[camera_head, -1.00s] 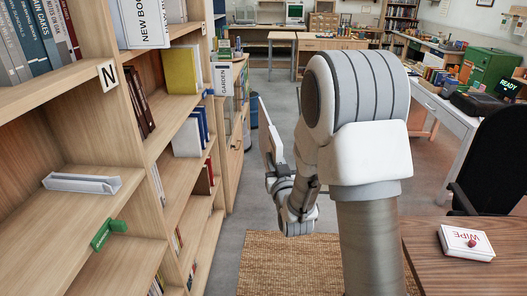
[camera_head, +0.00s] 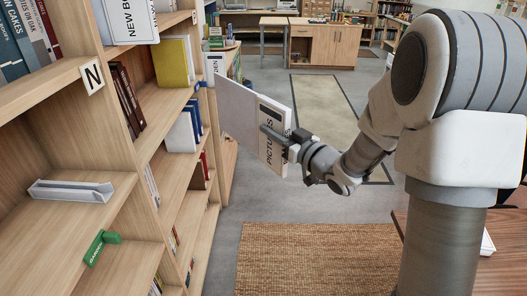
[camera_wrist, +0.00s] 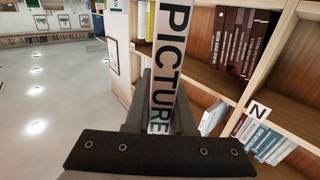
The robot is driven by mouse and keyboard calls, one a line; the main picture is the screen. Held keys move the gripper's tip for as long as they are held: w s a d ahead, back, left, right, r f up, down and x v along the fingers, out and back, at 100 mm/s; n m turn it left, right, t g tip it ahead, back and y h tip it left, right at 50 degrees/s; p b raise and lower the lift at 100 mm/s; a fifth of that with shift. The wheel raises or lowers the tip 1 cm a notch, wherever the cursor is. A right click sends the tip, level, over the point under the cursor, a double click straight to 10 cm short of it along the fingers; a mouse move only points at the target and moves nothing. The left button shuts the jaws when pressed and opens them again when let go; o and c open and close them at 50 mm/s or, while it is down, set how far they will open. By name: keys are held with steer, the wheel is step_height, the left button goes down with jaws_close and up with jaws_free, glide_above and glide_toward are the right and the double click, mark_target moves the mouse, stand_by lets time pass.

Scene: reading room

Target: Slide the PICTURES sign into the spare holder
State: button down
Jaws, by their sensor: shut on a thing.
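The PICTURES sign (camera_head: 240,108) is a broad white panel with a black-lettered strip along its right edge. My gripper (camera_head: 279,138) is shut on that lettered edge and holds the sign tilted in the air, right of the bookcase. In the wrist view the sign (camera_wrist: 170,55) stands edge-on between the dark fingers (camera_wrist: 158,115), its letters reading PICTURE; the last letter is hidden. A pale grey open channel, which looks like the spare holder (camera_head: 72,191), lies empty on the left shelf. The sign is well apart from it.
The wooden bookcase (camera_head: 118,200) with an N label (camera_head: 92,77) fills the left side. A green block (camera_head: 101,246) with white lettering sits on a shelf edge below the holder. Books stand on shelves near the sign. Floor and woven mat (camera_head: 310,255) are clear.

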steer(key=s+a+r+n+g+y+p, duration=0.25)
steer(key=s+n+g+y, duration=0.45)
steer(key=s+n+g, duration=0.5)
steer(key=a+m+g+b, duration=0.1)
steer(key=a+b, duration=0.3)
steer(key=a, duration=2.6)
steer(key=shift+w+a+f+m, duration=0.15)
steer(key=shift+a+f+m, duration=0.15)
steer(key=shift+m, duration=0.2)
stand_by(0.4)
steer(key=c, duration=0.7)
jaws_free()
steer(key=shift+o, duration=0.2)
steer(key=o, duration=0.7)
steer(key=shift+c, duration=0.2)
